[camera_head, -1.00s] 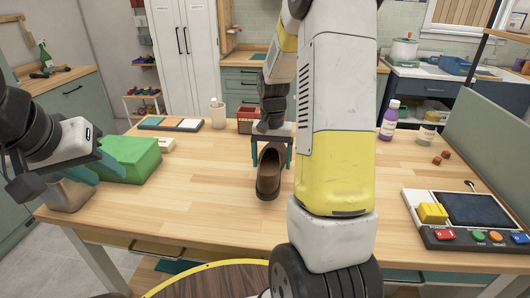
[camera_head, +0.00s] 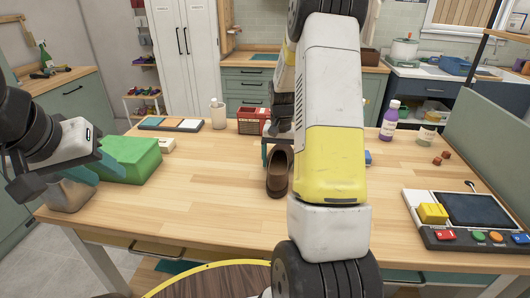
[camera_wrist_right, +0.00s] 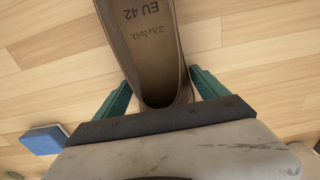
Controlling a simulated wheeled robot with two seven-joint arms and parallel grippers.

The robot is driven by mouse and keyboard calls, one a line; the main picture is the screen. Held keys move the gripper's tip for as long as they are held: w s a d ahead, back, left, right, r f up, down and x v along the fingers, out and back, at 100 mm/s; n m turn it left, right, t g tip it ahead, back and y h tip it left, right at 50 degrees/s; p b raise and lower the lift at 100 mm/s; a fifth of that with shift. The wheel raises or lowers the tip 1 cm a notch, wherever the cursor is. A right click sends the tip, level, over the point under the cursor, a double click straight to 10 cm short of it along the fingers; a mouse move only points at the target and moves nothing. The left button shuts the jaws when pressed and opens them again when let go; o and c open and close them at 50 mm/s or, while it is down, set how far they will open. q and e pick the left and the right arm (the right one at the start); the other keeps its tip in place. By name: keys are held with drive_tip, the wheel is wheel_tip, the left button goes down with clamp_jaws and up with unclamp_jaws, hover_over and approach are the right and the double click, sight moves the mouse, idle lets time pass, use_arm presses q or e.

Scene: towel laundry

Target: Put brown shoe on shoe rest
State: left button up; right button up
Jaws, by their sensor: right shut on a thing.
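My right gripper (camera_wrist_right: 160,110) is shut on the brown shoe (camera_wrist_right: 158,45), whose sole, printed "EU 42", fills the space between the two teal fingers in the right wrist view. My left gripper (camera_head: 65,178) is at the table's left edge, fingers apart, around or beside a tan object (camera_head: 68,196). I cannot make out a shoe rest on the table.
A green box (camera_head: 130,158) lies beside the left gripper. A purple bottle (camera_head: 389,122) and a control panel (camera_head: 463,215) are at right. A shoe rack (camera_head: 142,95) stands behind. The table's front middle is clear.

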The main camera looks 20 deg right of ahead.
drive_tip(key=o, duration=1.7)
